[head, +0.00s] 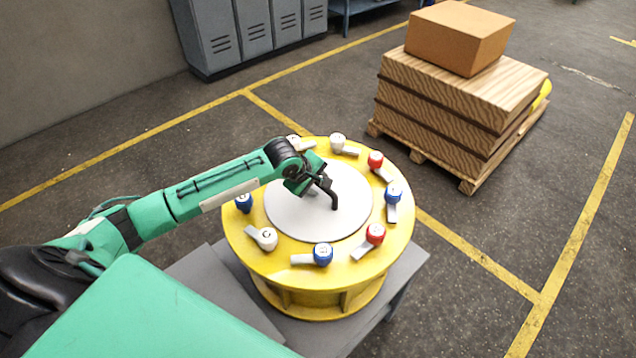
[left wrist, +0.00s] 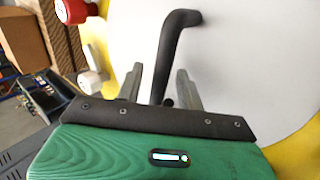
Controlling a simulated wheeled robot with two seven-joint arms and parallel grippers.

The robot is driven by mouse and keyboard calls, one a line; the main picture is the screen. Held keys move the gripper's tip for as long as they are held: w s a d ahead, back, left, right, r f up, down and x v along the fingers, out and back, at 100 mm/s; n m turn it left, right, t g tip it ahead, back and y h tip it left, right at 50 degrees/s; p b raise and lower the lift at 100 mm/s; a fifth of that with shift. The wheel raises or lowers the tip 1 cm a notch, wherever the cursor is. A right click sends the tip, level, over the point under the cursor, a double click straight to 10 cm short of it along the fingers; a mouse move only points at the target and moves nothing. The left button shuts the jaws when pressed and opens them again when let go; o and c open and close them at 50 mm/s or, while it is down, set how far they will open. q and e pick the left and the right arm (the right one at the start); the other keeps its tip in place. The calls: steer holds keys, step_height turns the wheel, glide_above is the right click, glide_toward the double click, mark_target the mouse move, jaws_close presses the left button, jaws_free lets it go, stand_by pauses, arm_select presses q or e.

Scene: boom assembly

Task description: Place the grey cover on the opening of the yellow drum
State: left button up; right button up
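The light grey cover (head: 298,213) is a round disc lying flat in the middle of the top of the yellow drum (head: 262,258). No opening shows around it. A bent black handle (head: 334,200) stands on the cover. My left gripper (head: 318,184) is over the cover at this handle. In the left wrist view, the left gripper's two fingers (left wrist: 158,88) are apart, with the handle (left wrist: 170,58) between them and gaps visible beside it. The cover (left wrist: 245,60) fills much of that view. My right gripper is not in view.
Several clamps with red, blue and white knobs ring the drum's rim, such as a blue one (head: 323,254) and a red one (head: 375,234). The drum stands on a grey table (head: 408,268). A pallet stack with a cardboard box (head: 459,38) stands behind right; grey lockers (head: 210,35) stand behind left.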

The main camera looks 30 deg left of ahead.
arm_select(q)
steer(key=b+v, duration=0.2)
steer(key=v, duration=1)
steer(key=shift+d, duration=0.1)
